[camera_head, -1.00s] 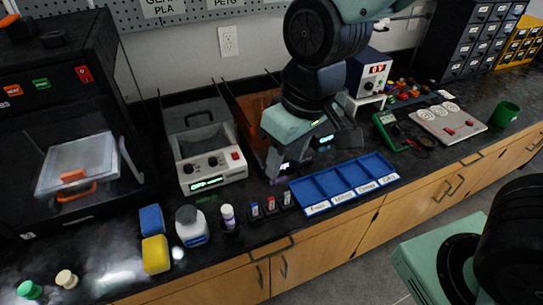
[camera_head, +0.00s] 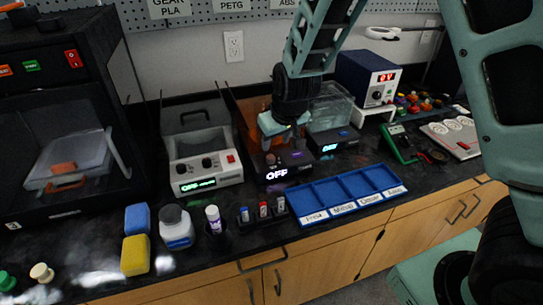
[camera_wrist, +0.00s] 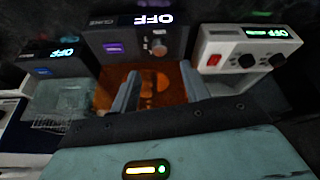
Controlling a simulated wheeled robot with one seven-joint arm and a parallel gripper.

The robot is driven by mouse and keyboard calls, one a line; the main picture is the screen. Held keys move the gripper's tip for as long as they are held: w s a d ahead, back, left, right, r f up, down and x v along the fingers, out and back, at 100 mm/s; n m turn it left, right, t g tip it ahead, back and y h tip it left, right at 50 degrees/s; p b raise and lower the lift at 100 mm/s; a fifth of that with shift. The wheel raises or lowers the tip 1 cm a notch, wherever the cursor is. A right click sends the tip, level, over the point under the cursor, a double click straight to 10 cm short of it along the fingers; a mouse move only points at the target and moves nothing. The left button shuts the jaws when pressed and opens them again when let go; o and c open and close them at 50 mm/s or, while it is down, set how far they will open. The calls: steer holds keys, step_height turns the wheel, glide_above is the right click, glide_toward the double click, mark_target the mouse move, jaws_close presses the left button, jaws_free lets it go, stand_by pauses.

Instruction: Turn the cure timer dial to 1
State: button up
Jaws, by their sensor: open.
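The cure station (camera_head: 290,167) is a dark box with a lit "OFF" display, behind the blue tray.
A grey unit (camera_head: 205,168) with two dark knobs stands left of the station. A clear-tank unit (camera_head: 333,115) stands close on the right, also showing "OFF". The blue compartment tray (camera_head: 350,190) and several small bottles are in front. A power supply (camera_head: 366,78) stands behind right.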

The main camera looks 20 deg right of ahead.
mark_target(271, 157)
steer(key=x, duration=0.8)
steer(key=shift+f, duration=0.15)
steer(key=c, duration=1)
